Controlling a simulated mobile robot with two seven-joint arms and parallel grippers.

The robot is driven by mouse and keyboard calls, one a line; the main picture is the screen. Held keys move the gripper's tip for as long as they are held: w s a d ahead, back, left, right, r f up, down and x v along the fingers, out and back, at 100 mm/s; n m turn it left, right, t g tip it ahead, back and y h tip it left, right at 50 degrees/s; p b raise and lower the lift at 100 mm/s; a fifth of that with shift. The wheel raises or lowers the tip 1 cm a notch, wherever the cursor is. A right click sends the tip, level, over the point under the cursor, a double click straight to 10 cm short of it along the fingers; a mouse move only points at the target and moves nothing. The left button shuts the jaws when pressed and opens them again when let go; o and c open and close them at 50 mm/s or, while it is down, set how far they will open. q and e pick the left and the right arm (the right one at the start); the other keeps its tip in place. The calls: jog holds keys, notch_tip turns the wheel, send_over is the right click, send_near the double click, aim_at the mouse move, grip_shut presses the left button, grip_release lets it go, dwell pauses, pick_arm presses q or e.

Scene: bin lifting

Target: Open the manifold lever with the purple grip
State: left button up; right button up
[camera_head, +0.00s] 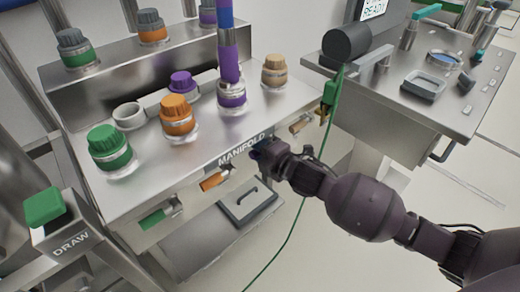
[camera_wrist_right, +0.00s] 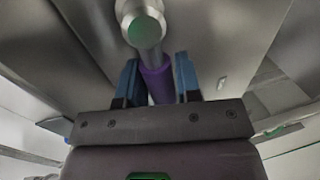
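The purple lever grip (camera_wrist_right: 157,82) shows in the right wrist view, hanging from a metal stem under the manifold. My right gripper (camera_wrist_right: 160,90) has its two blue fingers open on either side of the grip, with a narrow gap visible on the right; contact on the left cannot be told. In the head view, my right gripper (camera_head: 257,153) is at the manifold's (camera_head: 240,148) front face, just right of the orange-grip lever (camera_head: 213,181), and hides the purple grip there. My left gripper is not in view.
A green-grip lever (camera_head: 156,217) and a tan-grip lever (camera_head: 300,123) are on the same front face. Green, orange, purple and tan-capped fittings stand on top. A green hose (camera_head: 299,205) hangs to the right.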

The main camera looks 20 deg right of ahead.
grip_shut()
